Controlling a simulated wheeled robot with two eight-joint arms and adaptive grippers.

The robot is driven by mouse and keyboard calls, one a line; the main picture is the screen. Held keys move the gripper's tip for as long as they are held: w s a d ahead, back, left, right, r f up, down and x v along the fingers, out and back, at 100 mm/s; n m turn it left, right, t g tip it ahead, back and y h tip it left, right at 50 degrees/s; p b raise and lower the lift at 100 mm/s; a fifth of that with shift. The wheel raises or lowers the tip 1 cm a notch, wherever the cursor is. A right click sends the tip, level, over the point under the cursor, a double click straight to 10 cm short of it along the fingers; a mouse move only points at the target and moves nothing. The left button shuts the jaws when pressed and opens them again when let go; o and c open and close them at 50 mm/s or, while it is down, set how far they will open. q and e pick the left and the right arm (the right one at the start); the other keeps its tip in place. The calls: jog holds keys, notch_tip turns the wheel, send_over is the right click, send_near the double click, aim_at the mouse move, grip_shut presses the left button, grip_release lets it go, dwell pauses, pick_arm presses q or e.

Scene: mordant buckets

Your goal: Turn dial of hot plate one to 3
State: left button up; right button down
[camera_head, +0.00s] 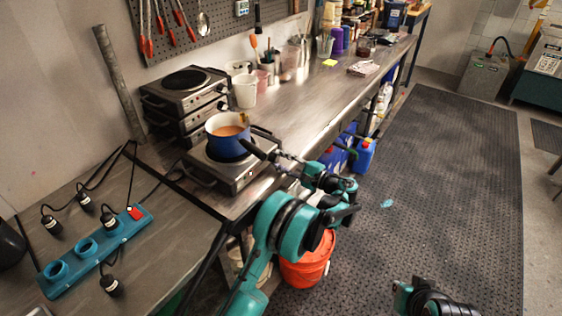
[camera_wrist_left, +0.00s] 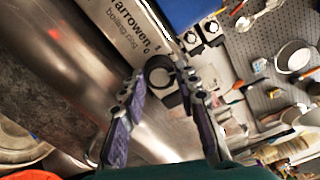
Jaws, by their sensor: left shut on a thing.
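The front hot plate (camera_head: 228,177) is a steel box on the bench with a blue pot (camera_head: 226,146) of orange-brown liquid on it. In the left wrist view its front panel (camera_wrist_left: 125,22) reads "arrowen boiling ring". A black round dial (camera_wrist_left: 157,66) sits between my left fingertips there. My left gripper (camera_head: 282,156) reaches the right-hand side of this hot plate and is shut on the dial; the fingers also show in the left wrist view (camera_wrist_left: 162,77).
Stacked hot plates (camera_head: 185,92) stand behind, by the pegboard (camera_head: 215,25). White cups (camera_head: 244,91) stand further along the bench. A teal power strip (camera_head: 96,250) with cords lies at the left. An orange bucket (camera_head: 307,263) stands under the bench.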

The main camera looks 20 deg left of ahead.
pick_arm(q)
jog(key=shift+m, duration=0.6)
jog(key=o, duration=1.2)
jog(key=shift+c, duration=0.2)
jog(key=v, duration=1.2)
jog(key=shift+d, duration=0.1)
